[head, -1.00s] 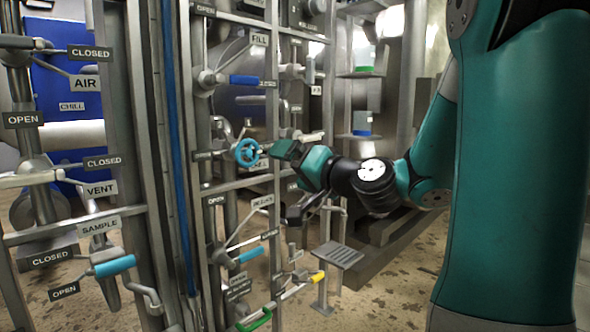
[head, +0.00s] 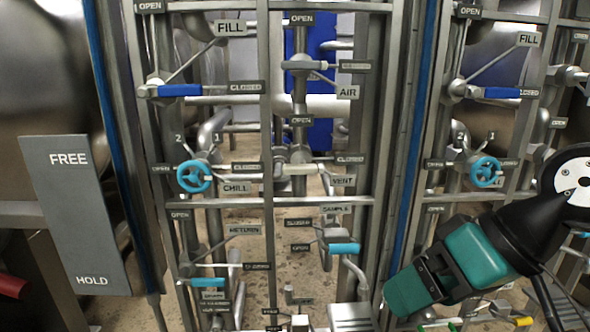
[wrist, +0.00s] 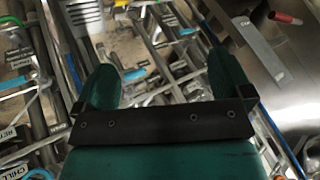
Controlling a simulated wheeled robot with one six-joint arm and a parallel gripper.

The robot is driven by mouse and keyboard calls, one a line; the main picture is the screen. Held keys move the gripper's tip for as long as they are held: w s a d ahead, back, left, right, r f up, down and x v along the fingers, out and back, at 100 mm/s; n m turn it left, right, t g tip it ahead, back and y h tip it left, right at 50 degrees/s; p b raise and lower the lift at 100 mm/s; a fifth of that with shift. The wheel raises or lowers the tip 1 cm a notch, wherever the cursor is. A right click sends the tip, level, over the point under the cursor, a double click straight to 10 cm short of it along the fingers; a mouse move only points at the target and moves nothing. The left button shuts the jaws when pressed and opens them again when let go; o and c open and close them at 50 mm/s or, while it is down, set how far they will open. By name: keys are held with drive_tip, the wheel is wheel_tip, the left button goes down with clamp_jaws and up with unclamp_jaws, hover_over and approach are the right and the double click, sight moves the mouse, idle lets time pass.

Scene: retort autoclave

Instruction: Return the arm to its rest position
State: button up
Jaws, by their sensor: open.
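My gripper (head: 408,292) is at the lower right of the head view, a teal and black end on my arm. It points down and to the left in front of the pipe racks. In the wrist view its two teal fingers (wrist: 157,88) stand apart with nothing between them. The gap shows only pipes and floor far beyond. My arm comes in from the right edge of the head view, and most of it is out of the picture.
Pipe racks hold blue CHILL handwheels (head: 194,176) and (head: 485,171), FILL levers (head: 180,90) and a SAMPLE lever (head: 344,248). A grey FREE/HOLD plate (head: 78,214) stands at left. A red handle (head: 12,286) is at the lower left edge.

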drive_tip(key=s+r+n+g+h+p, duration=0.2)
drive_tip(key=s+g+p, duration=0.1)
drive_tip(key=s, duration=0.4)
wheel_tip(320, 180, up, 37)
drive_tip(key=p, duration=3.7)
drive_tip(key=shift+w+a+r, duration=0.15)
drive_tip(key=shift+a, duration=0.15)
